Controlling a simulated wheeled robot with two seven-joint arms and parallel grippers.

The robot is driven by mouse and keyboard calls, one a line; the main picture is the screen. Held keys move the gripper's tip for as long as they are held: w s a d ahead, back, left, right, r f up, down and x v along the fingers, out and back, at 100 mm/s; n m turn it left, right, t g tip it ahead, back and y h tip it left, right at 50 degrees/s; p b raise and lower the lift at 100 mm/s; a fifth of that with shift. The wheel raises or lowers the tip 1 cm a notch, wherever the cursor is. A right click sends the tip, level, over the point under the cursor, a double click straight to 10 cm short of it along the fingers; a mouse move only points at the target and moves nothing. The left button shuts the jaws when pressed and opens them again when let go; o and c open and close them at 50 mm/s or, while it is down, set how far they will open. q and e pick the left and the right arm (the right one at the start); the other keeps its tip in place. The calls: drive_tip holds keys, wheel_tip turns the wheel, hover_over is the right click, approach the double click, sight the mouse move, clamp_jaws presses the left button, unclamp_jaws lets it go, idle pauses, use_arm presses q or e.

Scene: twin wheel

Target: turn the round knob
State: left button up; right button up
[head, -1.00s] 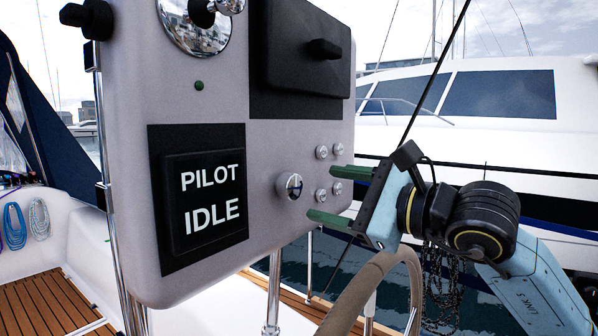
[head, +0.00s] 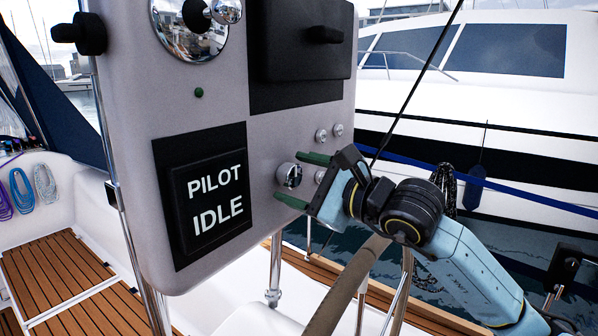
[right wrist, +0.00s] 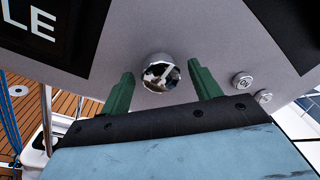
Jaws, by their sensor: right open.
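The round knob (head: 289,175) is a small chrome knob on the grey console panel, right of the black display reading PILOT IDLE (head: 208,194). It also shows in the right wrist view (right wrist: 161,73), between and just ahead of the two green fingers. My right gripper (head: 303,180) is open, with one finger above and one below the knob's right side in the head view. In the right wrist view the fingers (right wrist: 160,87) stand apart on either side of the knob, with gaps; I see no contact. My left gripper is not in view.
Small chrome buttons (head: 321,135) sit right of the knob; some are hidden behind my right gripper. A black lever unit (head: 305,45) and a chrome dial (head: 197,30) are above. The steering wheel rim (head: 345,285) is below. A white boat (head: 480,100) lies beyond.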

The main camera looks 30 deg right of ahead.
drive_tip(key=shift+w, duration=0.1)
drive_tip(key=shift+c, duration=0.4)
drive_tip(key=c, duration=0.9)
